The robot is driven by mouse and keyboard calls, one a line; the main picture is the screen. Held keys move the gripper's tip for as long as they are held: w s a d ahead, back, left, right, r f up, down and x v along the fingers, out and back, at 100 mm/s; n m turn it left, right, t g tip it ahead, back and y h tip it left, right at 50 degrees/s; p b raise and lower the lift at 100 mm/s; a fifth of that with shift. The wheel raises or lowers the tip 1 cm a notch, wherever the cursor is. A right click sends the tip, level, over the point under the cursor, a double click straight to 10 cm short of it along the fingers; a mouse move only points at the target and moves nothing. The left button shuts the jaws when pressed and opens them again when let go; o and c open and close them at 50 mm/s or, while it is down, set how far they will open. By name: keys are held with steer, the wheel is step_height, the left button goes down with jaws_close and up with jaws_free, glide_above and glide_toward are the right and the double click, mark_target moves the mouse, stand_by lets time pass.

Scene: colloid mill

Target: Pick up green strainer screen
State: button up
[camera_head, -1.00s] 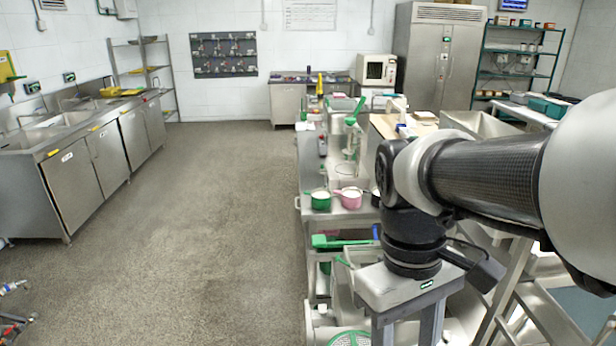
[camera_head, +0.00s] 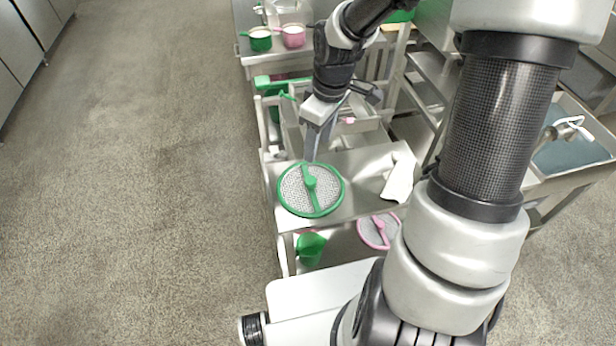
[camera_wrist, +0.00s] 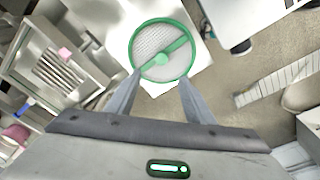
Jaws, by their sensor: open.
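The green strainer screen (camera_head: 296,196) is a round mesh disc with a green rim, a green crossbar and a central knob. It lies flat on the steel top shelf of a cart (camera_head: 357,166). It also shows in the wrist view (camera_wrist: 150,40), just beyond the fingertips. My gripper (camera_head: 311,158) points down at the far edge of the screen in the head view. In the wrist view my gripper (camera_wrist: 160,78) has its two fingers apart, with nothing held.
A white cloth-like item (camera_head: 398,180) lies right of the screen. A pink strainer screen (camera_head: 378,231) and a green container (camera_head: 310,247) sit on the lower shelf. Green (camera_head: 260,40) and pink (camera_head: 293,36) cups stand farther back. Open floor lies to the left.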

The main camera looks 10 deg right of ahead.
mark_target(311, 180)
steer(key=f, duration=0.4)
steer(key=a+f+b, duration=0.1)
steer(key=f, duration=0.4)
steer(key=w+f+b, duration=0.1)
steer(key=f, duration=0.4)
steer(key=shift+a+f, duration=0.15)
steer(key=shift+f, duration=0.05)
jaws_close()
